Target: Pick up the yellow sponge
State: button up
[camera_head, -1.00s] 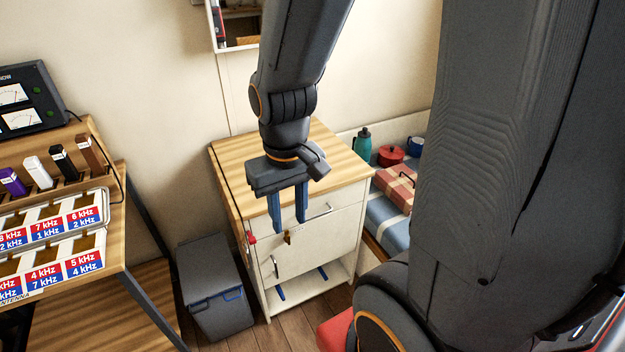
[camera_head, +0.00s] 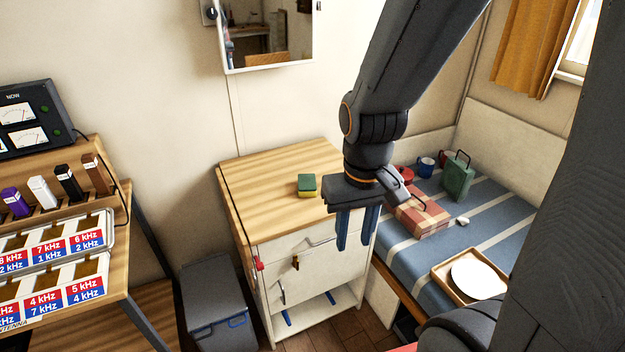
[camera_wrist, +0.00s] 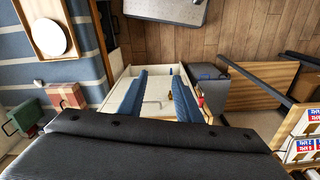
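The yellow sponge (camera_head: 308,191) has a green top layer and lies on the wooden top of the white cabinet (camera_head: 240,193), near its middle right. My gripper (camera_head: 357,230) hangs to the right of the sponge, in front of the cabinet's right front corner, with its blue fingers pointing down. The fingers are apart and nothing shows between them. In the wrist view my gripper (camera_wrist: 158,95) also shows two separated blue fingers, with the cabinet front beyond them. The sponge cannot be seen in the wrist view.
A bed (camera_head: 402,262) at the right holds a plaid box (camera_head: 422,218), a green can (camera_head: 457,180) and a tray (camera_head: 447,283) with a white plate. A grey bin (camera_head: 215,300) stands left of the cabinet. A radio desk (camera_head: 120,285) is at far left. The cabinet top around the sponge is clear.

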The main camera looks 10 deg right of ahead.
aim_at(307, 182)
jog(key=i, duration=0.85)
